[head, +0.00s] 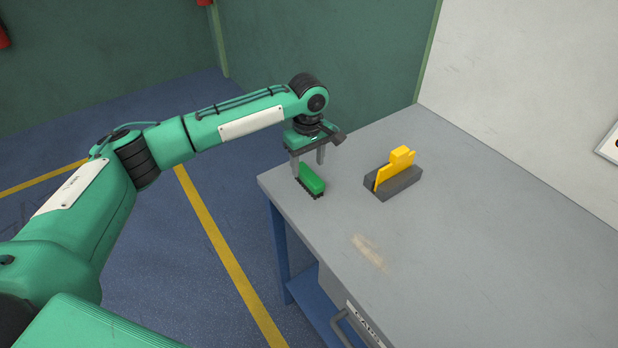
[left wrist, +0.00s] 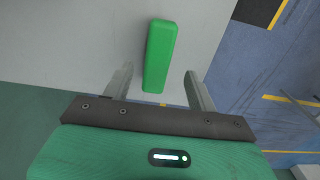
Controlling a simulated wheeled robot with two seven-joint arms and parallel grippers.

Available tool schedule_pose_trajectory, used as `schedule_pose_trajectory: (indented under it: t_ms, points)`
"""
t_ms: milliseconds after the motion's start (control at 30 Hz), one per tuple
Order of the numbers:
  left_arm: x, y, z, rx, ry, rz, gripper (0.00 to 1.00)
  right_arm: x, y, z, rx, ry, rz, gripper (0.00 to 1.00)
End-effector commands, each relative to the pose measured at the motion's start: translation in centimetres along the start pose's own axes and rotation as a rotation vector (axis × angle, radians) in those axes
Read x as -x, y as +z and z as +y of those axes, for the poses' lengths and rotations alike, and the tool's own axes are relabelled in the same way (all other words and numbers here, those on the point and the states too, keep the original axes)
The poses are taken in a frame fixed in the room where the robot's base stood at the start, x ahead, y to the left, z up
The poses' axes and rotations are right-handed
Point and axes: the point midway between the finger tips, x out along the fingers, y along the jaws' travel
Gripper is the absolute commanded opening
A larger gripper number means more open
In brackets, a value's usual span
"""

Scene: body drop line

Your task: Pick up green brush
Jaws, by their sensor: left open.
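The green brush (head: 312,179) lies on the grey table near its far left corner, with its dark bristles down. My left gripper (head: 308,166) is open just above and behind it, pointing down. In the left wrist view the green brush (left wrist: 160,55) reaches between the two open fingers (left wrist: 158,88), with a gap on each side and nearer the left finger. I cannot tell from these views how far the fingertips are above the table. My right gripper does not show in either view.
A yellow piece (head: 395,168) stands in a dark grey block (head: 393,184) to the right of the brush. A white wall (head: 530,90) rises behind.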

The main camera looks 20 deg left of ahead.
Motion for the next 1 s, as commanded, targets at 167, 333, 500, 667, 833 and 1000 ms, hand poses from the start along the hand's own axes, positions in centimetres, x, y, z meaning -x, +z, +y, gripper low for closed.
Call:
schedule_pose_trajectory:
  t_ms: [167, 333, 500, 667, 833, 1000]
  points:
    - [-1.2, -0.1, 0.1, -0.001, -0.002, 0.0, 0.58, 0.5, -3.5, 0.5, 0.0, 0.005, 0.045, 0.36]
    - [-3.9, -0.3, 0.4, 0.0, -0.002, 0.0, 0.58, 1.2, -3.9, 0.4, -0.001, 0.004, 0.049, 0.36]
    - [-5.4, -0.3, 0.5, -0.001, 0.0, 0.001, 0.58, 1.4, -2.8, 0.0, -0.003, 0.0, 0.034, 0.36]
    - [-5.6, -0.3, 0.5, -0.001, 0.001, 0.001, 0.58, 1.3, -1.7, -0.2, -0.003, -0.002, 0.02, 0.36]
    - [-5.6, -0.3, 0.4, -0.001, 0.001, 0.001, 0.39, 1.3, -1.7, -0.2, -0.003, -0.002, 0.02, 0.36]
    - [-5.5, -0.3, 0.4, -0.001, 0.001, 0.001, 0.07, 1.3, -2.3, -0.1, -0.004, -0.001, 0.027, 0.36]
